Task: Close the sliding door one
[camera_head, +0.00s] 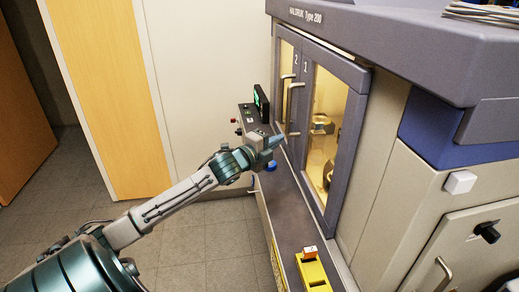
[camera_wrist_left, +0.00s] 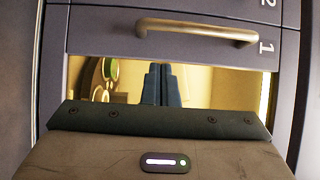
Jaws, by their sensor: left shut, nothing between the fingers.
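Sliding door one (camera_head: 329,208) is a grey-framed panel with a window, marked "1", on the front of the machine. Its bar handle (camera_head: 290,108) is upright on its left side. In the left wrist view the handle (camera_wrist_left: 197,30) runs across the top, with the "1" beside it. My left gripper (camera_head: 277,141) is shut and empty, in front of the doors near the lower end of that handle. In the left wrist view its fingertips (camera_wrist_left: 165,85) point at the window, apart from the handle. I cannot tell whether they touch the door. My right gripper is out of view.
Door two, with its own handle (camera_head: 284,78), is left of door one. A ledge (camera_head: 283,208) below the doors carries a small screen (camera_head: 261,103), buttons and a yellow block (camera_head: 313,275). Open floor (camera_head: 190,240) lies left of the machine.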

